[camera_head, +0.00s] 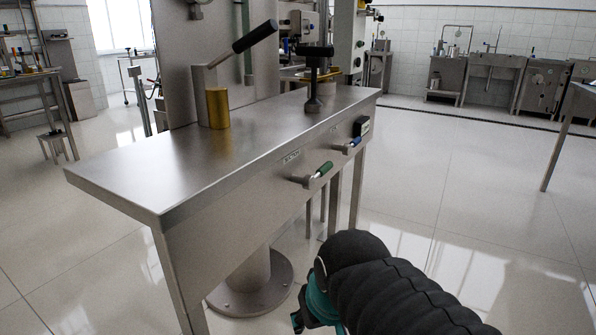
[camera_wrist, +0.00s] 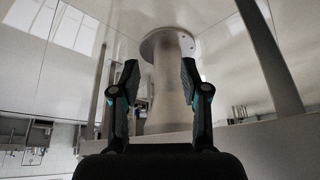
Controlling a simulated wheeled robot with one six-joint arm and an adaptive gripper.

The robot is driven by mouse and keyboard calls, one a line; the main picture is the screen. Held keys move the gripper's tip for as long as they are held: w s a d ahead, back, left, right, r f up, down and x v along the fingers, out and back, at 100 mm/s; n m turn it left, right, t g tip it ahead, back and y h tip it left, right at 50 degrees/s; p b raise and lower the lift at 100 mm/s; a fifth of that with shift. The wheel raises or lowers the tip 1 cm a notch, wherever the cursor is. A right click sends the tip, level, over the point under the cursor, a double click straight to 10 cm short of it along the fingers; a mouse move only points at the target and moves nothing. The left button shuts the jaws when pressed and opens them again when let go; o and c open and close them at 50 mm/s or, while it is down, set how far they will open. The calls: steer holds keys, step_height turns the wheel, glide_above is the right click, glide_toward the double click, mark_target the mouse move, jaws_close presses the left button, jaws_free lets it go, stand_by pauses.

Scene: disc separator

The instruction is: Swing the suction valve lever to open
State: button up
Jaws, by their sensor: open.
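A lever with a green handle (camera_head: 322,170) sticks out from the front panel of the steel bench (camera_head: 245,165), beside a small label (camera_head: 291,158) too small to read surely. A second lever with a blue handle (camera_head: 353,143) is further right on the same panel. I cannot tell for certain which is the suction valve lever. My gripper (camera_head: 304,312) is low in front of the bench, below and apart from both levers. In the wrist view my gripper (camera_wrist: 158,72) has its two fingers spread with nothing between them. Neither lever shows clearly there.
A brass cylinder (camera_head: 217,108), a black-handled lever (camera_head: 255,37) and a black-topped post (camera_head: 314,80) stand on the bench. A round pedestal (camera_head: 250,284) and legs are under it. Another table (camera_head: 578,100) is at right. The floor between is clear.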

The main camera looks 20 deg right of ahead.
steer(key=w+d+f+m+g+y, duration=0.1)
steer(key=w+d+m+g+y, duration=0.2)
steer(key=w+d+m, duration=0.75)
steer(key=n+t+y, duration=0.5)
steer(key=t+y, duration=0.1)
steer(key=y, duration=0.5)
glide_toward(329, 169)
steer(key=x, duration=1.1)
steer(key=shift+w+p, duration=0.1)
steer(key=shift+p, duration=0.25)
jaws_close()
